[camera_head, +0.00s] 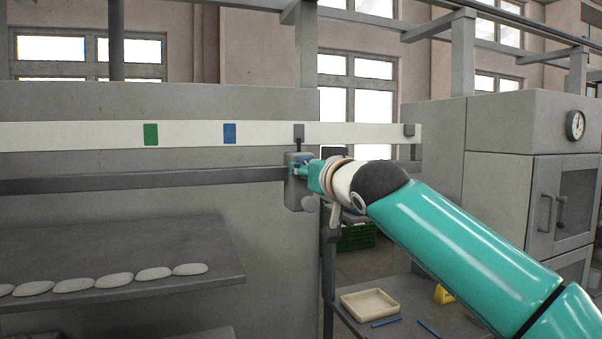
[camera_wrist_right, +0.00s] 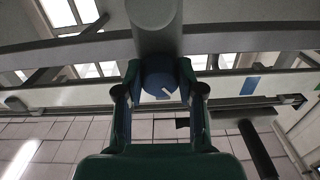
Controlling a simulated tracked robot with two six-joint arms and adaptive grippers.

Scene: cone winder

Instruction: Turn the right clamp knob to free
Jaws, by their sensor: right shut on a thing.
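The right clamp is a grey block (camera_head: 294,192) on the dark rail (camera_head: 150,181), with a dark pointer rising to the white strip above. Its knob (camera_wrist_right: 160,76) is round and blue with a short white mark, seen tilted in the right wrist view. My right gripper (camera_wrist_right: 159,88) has its two fingers on either side of the knob and is shut on it. In the head view my right gripper (camera_head: 305,172) meets the clamp from the right, and the arm hides much of the knob. My left gripper is not in view.
The white strip (camera_head: 70,135) carries a green mark (camera_head: 151,134) and a blue mark (camera_head: 229,133) left of the clamp. A shelf (camera_head: 190,240) with several pale oval pieces lies below. A shallow tray (camera_head: 369,305) and a yellow block (camera_head: 443,294) sit on a lower table at right.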

